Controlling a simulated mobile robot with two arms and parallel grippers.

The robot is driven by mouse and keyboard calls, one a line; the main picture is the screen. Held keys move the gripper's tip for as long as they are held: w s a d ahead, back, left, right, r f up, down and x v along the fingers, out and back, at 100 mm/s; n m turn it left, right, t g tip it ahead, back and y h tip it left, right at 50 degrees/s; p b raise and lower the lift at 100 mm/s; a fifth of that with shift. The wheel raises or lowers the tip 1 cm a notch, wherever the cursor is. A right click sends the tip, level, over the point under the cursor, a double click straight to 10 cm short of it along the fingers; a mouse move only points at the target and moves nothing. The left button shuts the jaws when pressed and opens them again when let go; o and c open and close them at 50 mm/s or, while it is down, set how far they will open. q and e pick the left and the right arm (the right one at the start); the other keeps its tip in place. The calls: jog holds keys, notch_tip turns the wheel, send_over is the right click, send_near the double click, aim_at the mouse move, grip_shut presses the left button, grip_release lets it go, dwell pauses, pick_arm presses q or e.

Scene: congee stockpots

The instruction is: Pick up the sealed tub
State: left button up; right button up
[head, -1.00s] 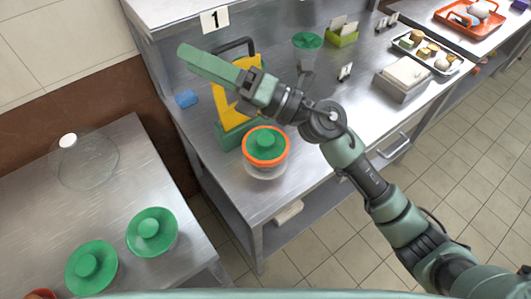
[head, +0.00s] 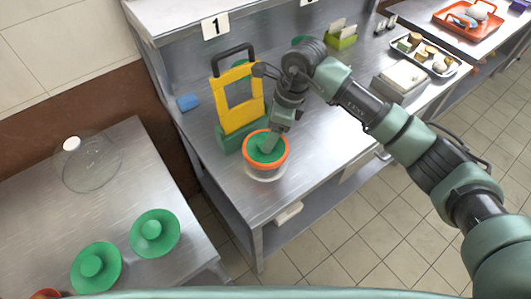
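The sealed tub (head: 266,171) stands on the steel counter. It has a pale, clear-looking body, an orange rim and a green lid. My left gripper is not in view.
A yellow frame (head: 236,122) with a black handle on a green base stands just behind the tub. A blue block (head: 188,102) lies left of it. Green lids (head: 154,247) and a clear dome (head: 80,177) are on the left table. A tray (head: 408,47) stands far right.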

aim_at(265, 155)
jog(key=shift+x, duration=1.4)
grip_shut()
jog(key=shift+r, duration=0.1)
